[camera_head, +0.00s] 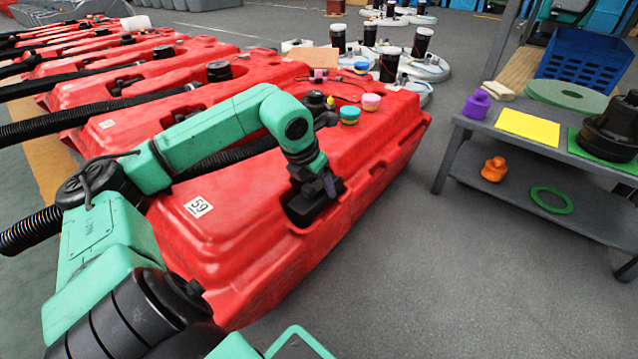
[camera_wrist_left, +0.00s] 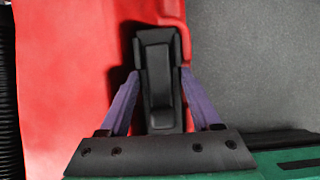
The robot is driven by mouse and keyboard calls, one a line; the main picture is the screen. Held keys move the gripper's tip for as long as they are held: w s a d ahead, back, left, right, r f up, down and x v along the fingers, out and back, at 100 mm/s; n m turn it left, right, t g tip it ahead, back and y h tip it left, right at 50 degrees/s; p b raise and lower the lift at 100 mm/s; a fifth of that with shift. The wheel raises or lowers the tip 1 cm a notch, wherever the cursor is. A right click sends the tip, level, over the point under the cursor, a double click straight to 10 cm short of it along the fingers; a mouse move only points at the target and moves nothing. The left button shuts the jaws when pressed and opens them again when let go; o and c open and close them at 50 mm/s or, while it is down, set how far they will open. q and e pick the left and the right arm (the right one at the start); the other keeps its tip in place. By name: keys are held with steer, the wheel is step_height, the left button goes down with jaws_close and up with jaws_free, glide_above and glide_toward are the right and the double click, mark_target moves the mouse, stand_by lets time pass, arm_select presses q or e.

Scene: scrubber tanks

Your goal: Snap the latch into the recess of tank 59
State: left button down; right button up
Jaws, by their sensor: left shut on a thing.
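Tank 59 (camera_head: 235,235) is the nearest red tank, with a white label (camera_head: 198,206) reading 59 on its top. My left gripper (camera_head: 328,188) reaches over it to the recess (camera_head: 302,208) in its near right edge. In the left wrist view the purple fingers of my left gripper (camera_wrist_left: 160,95) are shut on the black latch (camera_wrist_left: 157,75), one on each side. The latch lies at the tank's edge, against a dark recess area. I cannot tell whether it is seated. In the head view the gripper mostly hides the latch. My right gripper is not in view.
More red tanks (camera_head: 190,70) stand in a row behind, with black hoses (camera_head: 40,127). Small colored caps (camera_head: 350,114) sit on tank 59's far end. The floor between is clear.

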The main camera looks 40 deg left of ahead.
arm_select(q)
steer(key=shift+f+b, duration=0.35)
steer(key=shift+f, duration=0.15)
jaws_free()
stand_by(0.3)
stand_by(0.5)
